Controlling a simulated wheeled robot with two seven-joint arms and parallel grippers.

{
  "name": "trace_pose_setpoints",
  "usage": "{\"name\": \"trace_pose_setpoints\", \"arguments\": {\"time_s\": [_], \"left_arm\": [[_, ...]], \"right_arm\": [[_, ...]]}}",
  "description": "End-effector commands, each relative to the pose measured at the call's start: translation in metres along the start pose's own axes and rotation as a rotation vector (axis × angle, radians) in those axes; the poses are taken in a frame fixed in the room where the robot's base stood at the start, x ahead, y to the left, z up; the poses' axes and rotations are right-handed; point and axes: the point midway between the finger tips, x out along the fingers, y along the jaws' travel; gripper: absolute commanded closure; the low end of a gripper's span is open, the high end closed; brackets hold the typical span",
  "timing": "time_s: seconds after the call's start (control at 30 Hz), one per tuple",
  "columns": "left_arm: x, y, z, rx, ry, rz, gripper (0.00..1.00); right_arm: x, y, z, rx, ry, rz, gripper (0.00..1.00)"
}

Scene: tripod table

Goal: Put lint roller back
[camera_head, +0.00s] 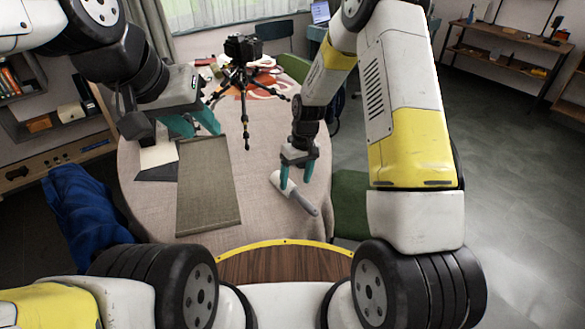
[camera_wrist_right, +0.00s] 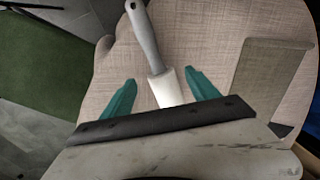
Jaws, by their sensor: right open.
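The lint roller, with a white roller head and a grey handle (camera_head: 306,204), lies on the round table near its front right edge. It also shows in the right wrist view, its grey handle (camera_wrist_right: 146,40) pointing away and its white head between the fingers. My right gripper (camera_head: 296,180) is open, with its teal fingers on either side of the white head; I cannot tell whether they touch it. Its fingers also show apart in the wrist view (camera_wrist_right: 160,77). My left gripper (camera_head: 205,128) is open and empty above the table's left part.
An olive-brown mat (camera_head: 208,195) lies on the cloth-covered table (camera_head: 255,205), left of the roller. A black tripod (camera_head: 245,90) stands at the back. A dark flat item (camera_head: 158,172) lies left of the mat. Green chairs (camera_head: 348,203) and a blue cloth-like thing (camera_head: 85,215) flank the table.

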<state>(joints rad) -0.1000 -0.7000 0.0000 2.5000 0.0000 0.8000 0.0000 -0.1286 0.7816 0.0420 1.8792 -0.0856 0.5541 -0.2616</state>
Motion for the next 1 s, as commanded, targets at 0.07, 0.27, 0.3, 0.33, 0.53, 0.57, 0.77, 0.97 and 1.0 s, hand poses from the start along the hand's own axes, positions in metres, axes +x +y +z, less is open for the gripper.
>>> {"name": "trace_pose_setpoints", "arguments": {"time_s": [0.07, 0.27, 0.3, 0.33, 0.53, 0.57, 0.77, 0.97, 1.0], "left_arm": [[0.000, 0.000, 0.000, 0.000, 0.000, 0.000, 0.64], [0.000, 0.000, 0.000, 0.000, 0.000, 0.000, 0.64], [0.000, 0.000, 0.000, 0.000, 0.000, 0.000, 0.64], [0.000, 0.000, 0.000, 0.000, 0.000, 0.000, 0.64], [0.000, 0.000, 0.000, 0.000, 0.000, 0.000, 0.64], [0.000, 0.000, 0.000, 0.000, 0.000, 0.000, 0.64], [0.000, 0.000, 0.000, 0.000, 0.000, 0.000, 0.64], [0.000, 0.000, 0.000, 0.000, 0.000, 0.000, 0.64], [0.000, 0.000, 0.000, 0.000, 0.000, 0.000, 0.64]], "right_arm": [[-0.020, 0.000, -0.001, 0.000, 0.005, 0.001, 0.31], [-0.058, 0.000, -0.001, 0.000, 0.004, 0.001, 0.31], [-0.063, 0.000, -0.001, 0.000, 0.004, 0.000, 0.31], [-0.067, 0.000, -0.001, 0.000, 0.003, 0.000, 0.31], [-0.089, 0.000, 0.002, 0.006, 0.014, 0.005, 0.31], [-0.096, 0.000, 0.004, 0.011, 0.021, 0.009, 0.31], [-0.181, -0.003, 0.035, 0.082, 0.130, 0.051, 0.31], [-0.264, -0.017, 0.094, 0.179, 0.270, 0.086, 0.31], [-0.277, -0.021, 0.107, 0.197, 0.298, 0.091, 0.31]]}}
